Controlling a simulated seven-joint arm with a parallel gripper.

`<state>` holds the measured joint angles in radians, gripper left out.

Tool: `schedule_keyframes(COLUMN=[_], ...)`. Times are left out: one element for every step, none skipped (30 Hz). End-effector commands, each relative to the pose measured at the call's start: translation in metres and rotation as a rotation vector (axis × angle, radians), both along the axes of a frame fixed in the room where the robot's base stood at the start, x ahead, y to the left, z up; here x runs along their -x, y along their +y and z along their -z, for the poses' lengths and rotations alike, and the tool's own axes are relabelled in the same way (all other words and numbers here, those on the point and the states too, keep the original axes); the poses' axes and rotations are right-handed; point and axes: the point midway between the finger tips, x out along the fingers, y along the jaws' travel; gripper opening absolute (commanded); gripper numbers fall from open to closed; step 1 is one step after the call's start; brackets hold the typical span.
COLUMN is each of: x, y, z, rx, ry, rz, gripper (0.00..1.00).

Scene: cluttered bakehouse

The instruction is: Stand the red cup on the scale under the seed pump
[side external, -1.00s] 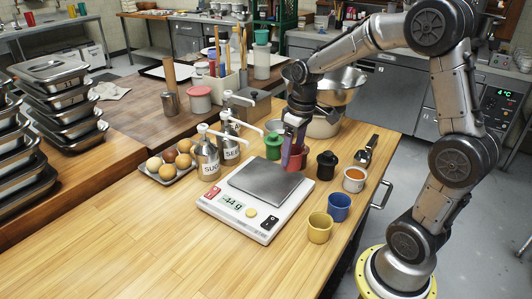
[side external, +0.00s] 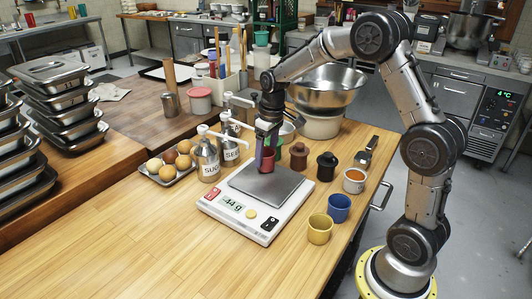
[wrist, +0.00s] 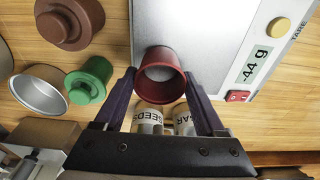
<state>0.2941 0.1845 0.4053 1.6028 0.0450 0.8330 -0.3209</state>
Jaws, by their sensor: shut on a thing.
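The red cup (side external: 266,165) is upright between the fingers of my gripper (side external: 267,146), which is shut on it. The cup is over the far part of the steel plate of the white scale (side external: 228,206); I cannot tell whether its base touches. The scale display reads -44 g.
The sugar pump (side external: 207,160) stands left of the seed pump, near a tray of eggs (side external: 170,163). A brown lidded pot (side external: 299,157), a black one (side external: 326,166), and blue (side external: 339,208) and yellow (side external: 319,229) cups stand right of the scale. The front left counter is clear.

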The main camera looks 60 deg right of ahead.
Motion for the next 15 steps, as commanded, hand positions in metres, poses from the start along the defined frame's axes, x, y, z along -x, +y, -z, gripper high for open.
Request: schedule_keyframes(x=[-0.0001, -0.0001, -0.0001, 0.0000, 0.0001, 0.0001, 0.0001, 0.0000, 0.0001, 0.0001, 0.0001, 0.0002, 0.0002, 0.0002, 0.0002], y=[-0.0001, -0.0001, -0.0001, -0.0001, 0.0000, 0.0000, 0.0000, 0.0000, 0.0000, 0.0000, 0.0000, 0.0000, 0.0000, 0.0000, 0.0000], z=[-0.0005, -0.0006, -0.0003, 0.0002, 0.0010, 0.0022, 0.0030, 0.0030, 0.0028, 0.0028, 0.0028, 0.0028, 0.0028, 0.0028, 0.0027], rx=[0.000, 0.000, 0.000, 0.000, 0.000, 0.000, 0.000, 0.000, 0.000, 0.000, 0.000, 0.000, 0.000, 0.000, 0.000], ry=[-0.001, -0.001, -0.001, -0.001, 0.000, 0.000, 0.000, 0.000, 0.000, 0.000, 0.000, 0.000, 0.000, 0.000, 0.000], rz=[0.000, 0.000, 0.000, 0.000, 0.000, 0.000, 0.000, 0.000, 0.000, 0.000, 0.000, 0.000, 0.000, 0.000, 0.000], gripper=[0.08, 0.08, 0.08, 0.08, 0.08, 0.08, 0.08, 0.76, 0.83, 0.89, 0.94, 1.00, 1.00, 1.00, 1.00])
